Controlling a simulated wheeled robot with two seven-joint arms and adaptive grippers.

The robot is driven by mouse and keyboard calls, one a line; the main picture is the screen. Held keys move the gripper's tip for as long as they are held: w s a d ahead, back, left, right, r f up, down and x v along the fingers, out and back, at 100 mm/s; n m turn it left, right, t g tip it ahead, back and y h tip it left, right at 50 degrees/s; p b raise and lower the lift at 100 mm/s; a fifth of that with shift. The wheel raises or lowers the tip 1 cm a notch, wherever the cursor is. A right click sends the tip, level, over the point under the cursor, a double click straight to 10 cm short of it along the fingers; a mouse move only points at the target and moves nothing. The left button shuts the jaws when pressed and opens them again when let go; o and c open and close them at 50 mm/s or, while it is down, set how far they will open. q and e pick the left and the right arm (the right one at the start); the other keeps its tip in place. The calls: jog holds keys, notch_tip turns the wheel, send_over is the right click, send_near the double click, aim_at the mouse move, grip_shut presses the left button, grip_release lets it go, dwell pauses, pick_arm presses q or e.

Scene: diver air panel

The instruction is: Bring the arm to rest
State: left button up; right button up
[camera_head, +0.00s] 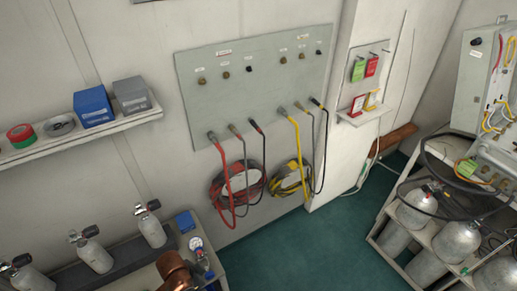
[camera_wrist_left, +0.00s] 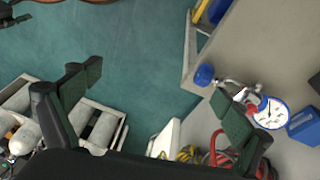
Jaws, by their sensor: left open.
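My left gripper (camera_wrist_left: 157,84) shows in the left wrist view with its two dark fingers spread wide apart. Nothing is between the fingers; green floor shows behind the gap. The right finger overlaps part of a gauge with a white face and blue rim (camera_wrist_left: 271,113) in the picture; I cannot tell the distance. The gauge also shows in the head view (camera_head: 195,243), at the bottom on the bench. Neither gripper shows in the head view.
A grey wall panel (camera_head: 250,80) carries red and yellow hoses (camera_head: 291,178) hanging down. A shelf (camera_head: 80,135) holds tape rolls and boxes. Gas cylinders (camera_head: 91,250) stand at the lower left, and more cylinders (camera_head: 460,240) fill a rack at right. Green floor (camera_head: 300,250) is clear between.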

pick_arm(q)
jog(key=s+a+r+n+t+y, duration=0.15)
jog(key=s+a+n+y, duration=0.25)
jog(key=s+a+n, duration=0.95)
jog(key=s+a+f+m, duration=0.1)
jog(key=s+f+m, duration=0.1)
jog(key=f, duration=1.2)
jog(key=s+f+m, duration=0.2)
jog(key=f, duration=1.2)
jog(key=s+f+g, duration=0.1)
jog(key=s+f, duration=1.8)
jog(key=s, duration=0.1)
jog(key=shift+s+m+g+h, duration=0.35)
jog(key=shift+s+h, duration=0.05)
jog(key=shift+a+f, duration=0.1)
jog(key=shift+c, duration=0.5)
